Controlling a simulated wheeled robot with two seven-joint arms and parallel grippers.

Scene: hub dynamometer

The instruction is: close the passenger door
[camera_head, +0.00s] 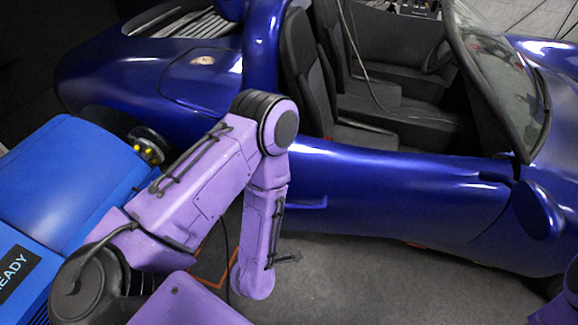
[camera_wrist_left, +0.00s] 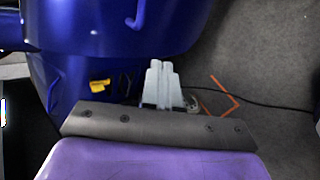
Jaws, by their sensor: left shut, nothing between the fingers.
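The passenger door (camera_head: 400,195) is the glossy blue side panel of the open-top car in the head view. Its handle (camera_head: 305,203) is near the door's left end, just right of my left forearm. I cannot tell how far the door stands from its frame. In the wrist view a blue panel fills the top, with the handle (camera_wrist_left: 138,18) on it. My left gripper (camera_head: 288,258) is low beside the door, over the floor, apart from the handle; its pale fingers (camera_wrist_left: 160,75) are together and empty. My right gripper is out of view; only purple arm parts show at the lower right.
A blue machine (camera_head: 70,190) marked READY stands at the left, near a wheel hub (camera_head: 147,145). The side mirror (camera_head: 538,210) sticks out at the door's right end. Grey floor (camera_head: 350,285) is clear below the door. A dark cable (camera_wrist_left: 265,104) and orange floor lines show nearby.

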